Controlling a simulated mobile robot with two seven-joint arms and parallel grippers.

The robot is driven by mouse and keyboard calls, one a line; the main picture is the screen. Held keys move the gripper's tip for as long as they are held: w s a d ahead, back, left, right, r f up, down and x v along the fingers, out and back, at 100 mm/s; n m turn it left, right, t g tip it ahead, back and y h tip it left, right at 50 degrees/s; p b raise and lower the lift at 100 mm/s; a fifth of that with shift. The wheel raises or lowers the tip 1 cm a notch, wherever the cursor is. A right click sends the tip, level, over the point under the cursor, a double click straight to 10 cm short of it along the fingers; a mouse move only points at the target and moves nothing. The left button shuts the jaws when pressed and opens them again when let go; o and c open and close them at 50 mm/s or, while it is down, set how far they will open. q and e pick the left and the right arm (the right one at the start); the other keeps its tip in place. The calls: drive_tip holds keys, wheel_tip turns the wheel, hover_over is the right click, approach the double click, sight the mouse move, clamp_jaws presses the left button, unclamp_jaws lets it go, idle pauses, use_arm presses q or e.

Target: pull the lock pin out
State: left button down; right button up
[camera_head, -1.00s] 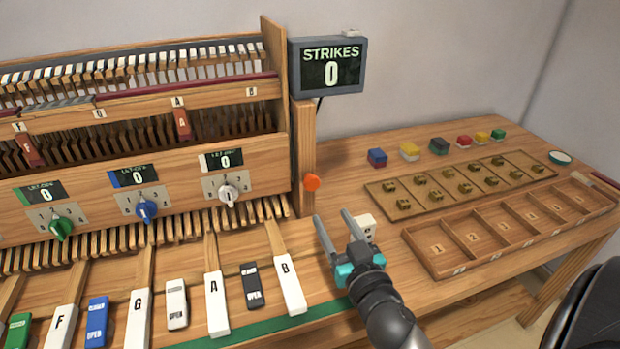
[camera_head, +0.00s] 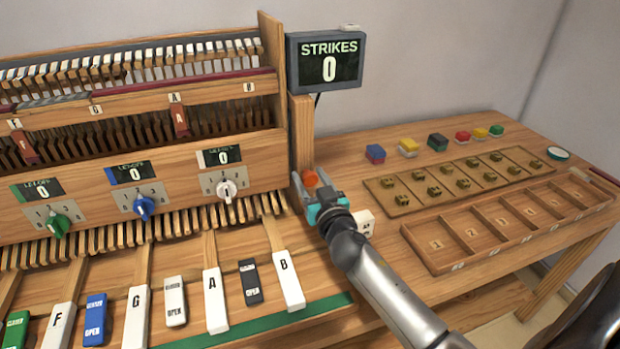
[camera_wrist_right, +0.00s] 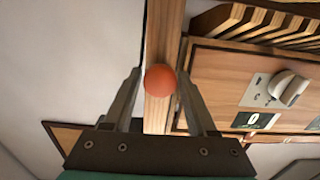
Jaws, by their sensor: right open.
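The lock pin shows as an orange round knob (camera_head: 310,179) on the wooden post at the right end of the piano action. In the right wrist view the orange knob (camera_wrist_right: 160,80) sits between the two fingers, with a gap on each side. My right gripper (camera_head: 309,182) is open around the knob, its fingers pointing at the post. In the right wrist view the gripper (camera_wrist_right: 158,82) looks straight along its fingers at the knob. The pin's shaft is hidden behind the knob. My left gripper is not in view.
The wooden post (camera_head: 301,125) carries the strikes display (camera_head: 326,62), which reads 0. A white dial (camera_head: 227,190) is left of the post. A compartment tray (camera_head: 424,253) and a board with brass pieces (camera_head: 382,197) lie right of my right arm.

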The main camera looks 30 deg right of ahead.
drive_tip(key=shift+w, duration=0.1)
drive_tip(key=shift+c, duration=0.3)
clamp_jaws()
idle(1.1)
